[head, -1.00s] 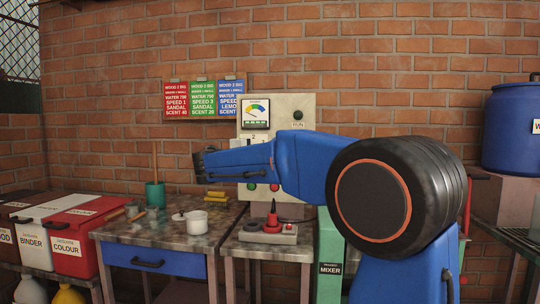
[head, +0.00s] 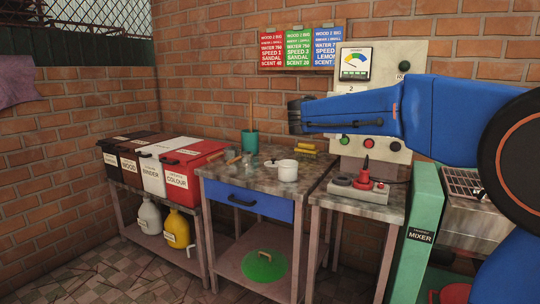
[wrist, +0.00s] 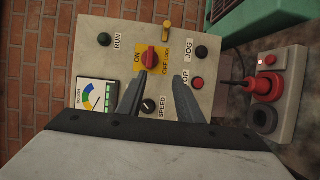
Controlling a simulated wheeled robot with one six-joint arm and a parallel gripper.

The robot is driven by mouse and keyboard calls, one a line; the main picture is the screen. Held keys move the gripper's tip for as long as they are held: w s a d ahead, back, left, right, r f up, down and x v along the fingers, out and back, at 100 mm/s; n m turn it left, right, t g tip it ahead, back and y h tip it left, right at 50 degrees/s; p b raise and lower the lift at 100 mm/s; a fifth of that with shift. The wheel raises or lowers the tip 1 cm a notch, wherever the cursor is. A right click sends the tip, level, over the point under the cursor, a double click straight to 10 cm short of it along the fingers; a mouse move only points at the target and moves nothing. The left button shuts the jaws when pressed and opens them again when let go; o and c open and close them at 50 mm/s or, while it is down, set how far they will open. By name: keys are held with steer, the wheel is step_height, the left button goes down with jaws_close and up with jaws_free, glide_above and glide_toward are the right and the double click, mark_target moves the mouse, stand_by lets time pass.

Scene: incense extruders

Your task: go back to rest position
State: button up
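My gripper (head: 294,116) is at the end of my blue arm, stretched leftward in front of the wall and the left side of the control panel (head: 415,65). In the wrist view my gripper (wrist: 159,78) has its two grey fingers apart with nothing between them. Behind them is the panel face (wrist: 120,35), with a red switch on a yellow plate (wrist: 149,58), a gauge (wrist: 97,95), a black speed knob (wrist: 149,106) and several round buttons. The fingers overlap the panel in view; I see no clear contact.
A worktable (head: 215,180) holds a white pot (head: 287,172) and a green cup (head: 250,142). A red plug-like piece on a grey base (head: 362,185) sits on the right-hand table. Labelled bins (head: 190,168) stand at left, a green mixer (head: 421,228) at right. Floor at lower left is open.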

steer(key=s+d+f+m+g+y, duration=0.1)
steer(key=s+d+f+g+y, duration=0.15)
steer(key=s+f, duration=0.8)
steer(key=s+d+f+m+g+y, duration=0.15)
steer(key=s+f+y, duration=0.25)
steer(key=s+f, duration=0.65)
steer(key=s+a+f+m+y, duration=0.2)
steer(key=s+a+f+y, duration=0.2)
steer(key=s+f, duration=0.3)
steer(key=s+a+f+m+y, duration=0.2)
steer(key=s+a+f+y, duration=0.2)
steer(key=s, duration=1.1)
steer(key=a+f, duration=0.3)
steer(key=shift+g, duration=0.3)
steer(key=shift+f, duration=0.1)
